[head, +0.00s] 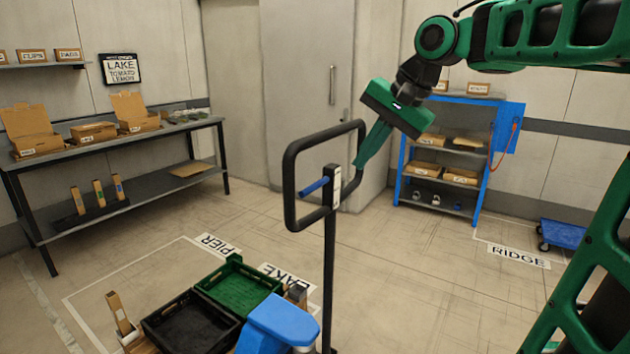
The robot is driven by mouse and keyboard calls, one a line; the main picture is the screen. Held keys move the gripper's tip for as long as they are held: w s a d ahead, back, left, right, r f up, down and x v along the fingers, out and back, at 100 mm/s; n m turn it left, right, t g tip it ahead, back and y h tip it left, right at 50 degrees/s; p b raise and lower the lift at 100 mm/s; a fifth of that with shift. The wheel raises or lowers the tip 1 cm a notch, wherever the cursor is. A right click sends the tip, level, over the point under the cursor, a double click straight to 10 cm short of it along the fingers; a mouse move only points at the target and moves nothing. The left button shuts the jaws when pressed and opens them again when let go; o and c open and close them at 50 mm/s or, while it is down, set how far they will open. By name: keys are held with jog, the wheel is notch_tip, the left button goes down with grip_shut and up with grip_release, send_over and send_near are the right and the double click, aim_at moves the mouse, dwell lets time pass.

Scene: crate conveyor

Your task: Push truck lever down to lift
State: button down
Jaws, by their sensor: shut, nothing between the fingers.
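The truck's black looped handle (291,178) stands upright on a dark post (329,270) in the middle of the view. A short blue lever (314,187) sticks out to the left from the head of the post, inside the loop. A white label strip is on the post beside it. My gripper (361,161) is shut and empty, its green fingers pointing down and left. The fingertips appear near the right side of the loop, above and right of the lever. I cannot tell whether they touch the loop. The truck's blue body (278,322) is at the bottom.
A green crate (237,287) and a black crate (192,325) sit left of the truck body. A long bench (115,140) with boxes lines the left wall. A blue shelf rack (444,209) and blue cart (562,234) stand at right. Floor is clear between.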

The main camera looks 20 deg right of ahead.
notch_tip(320, 180, up, 4)
jog(key=w+a+y, duration=0.1)
jog(key=w+a, duration=0.1)
send_near(311, 187)
jog(key=x, duration=0.6)
jog(key=shift+f, duration=0.3)
